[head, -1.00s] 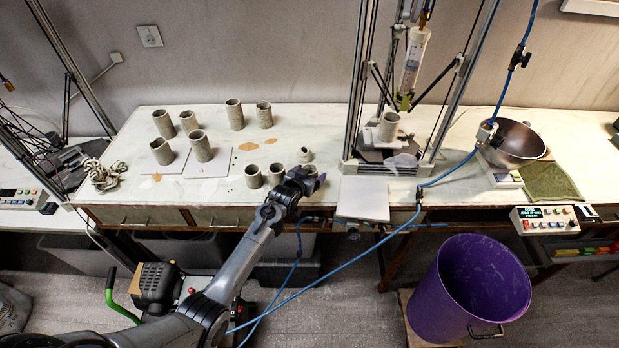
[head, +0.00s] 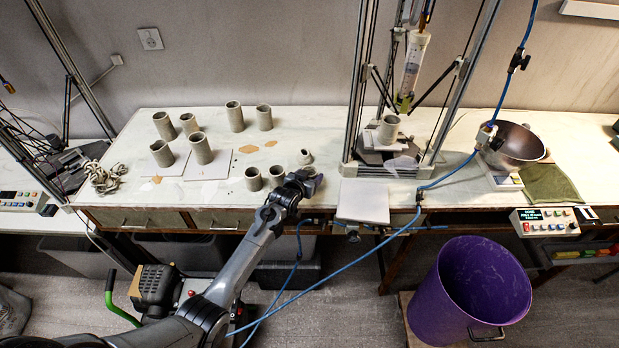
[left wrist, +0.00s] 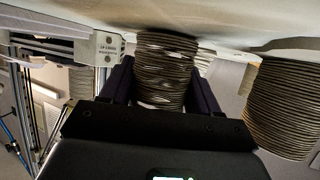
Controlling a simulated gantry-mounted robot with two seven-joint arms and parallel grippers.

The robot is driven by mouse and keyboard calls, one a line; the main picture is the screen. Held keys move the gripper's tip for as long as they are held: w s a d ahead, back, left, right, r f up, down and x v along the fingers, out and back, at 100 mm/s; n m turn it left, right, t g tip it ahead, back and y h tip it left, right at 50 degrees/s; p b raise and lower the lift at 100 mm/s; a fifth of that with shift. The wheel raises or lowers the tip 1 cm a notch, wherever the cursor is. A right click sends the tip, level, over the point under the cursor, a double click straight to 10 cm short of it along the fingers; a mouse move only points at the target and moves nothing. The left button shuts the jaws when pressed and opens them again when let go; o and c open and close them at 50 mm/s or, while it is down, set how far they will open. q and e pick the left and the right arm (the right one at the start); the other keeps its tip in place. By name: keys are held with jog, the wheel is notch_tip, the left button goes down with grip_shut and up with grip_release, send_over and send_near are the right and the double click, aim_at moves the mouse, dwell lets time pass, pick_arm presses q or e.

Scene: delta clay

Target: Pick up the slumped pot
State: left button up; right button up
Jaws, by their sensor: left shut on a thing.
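My left gripper (head: 308,179) is over the front edge of the table, right of two short grey pots (head: 265,177). In the left wrist view the gripper (left wrist: 165,90) is shut on a ribbed grey clay pot, the slumped pot (left wrist: 166,65), with a dark finger on each side. Its coils look uneven around the middle. In the head view the gripper and wrist hide much of this spot. Whether the held pot touches the table is unclear.
Another ribbed pot (left wrist: 285,108) stands close beside the held one. Taller pots (head: 200,150) stand at the back left. The printer frame (head: 390,171) and a pale board (head: 362,200) are to the right. A blue hose (head: 330,262) passes near my arm.

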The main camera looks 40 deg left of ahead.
aim_at(312, 166)
pick_arm(q)
jog(key=r, duration=0.2)
jog(key=d+r, duration=0.1)
jog(key=r, duration=0.1)
jog(key=shift+w+r, duration=0.1)
jog(key=shift+r, duration=0.05)
jog(key=d+r, duration=0.6)
jog(key=d, duration=0.4)
jog(key=shift+w+d+r+p, duration=0.2)
jog(key=shift+w+d+p, duration=0.1)
jog(key=shift+w, duration=0.15)
jog(key=a+f, duration=0.2)
jog(key=a, duration=0.2)
jog(key=a+f, duration=0.2)
jog(key=a, duration=0.1)
jog(key=s+a+f, duration=0.1)
jog(key=a+f, duration=0.2)
jog(key=a, duration=0.1)
jog(key=shift+a+f, duration=0.1)
jog(key=shift+a, duration=0.25)
jog(key=shift+f+b, duration=0.3)
jog(key=shift+f, duration=0.6)
jog(key=shift+f+p, duration=0.35)
jog(key=shift+f, duration=0.45)
jog(key=shift+f, duration=0.2)
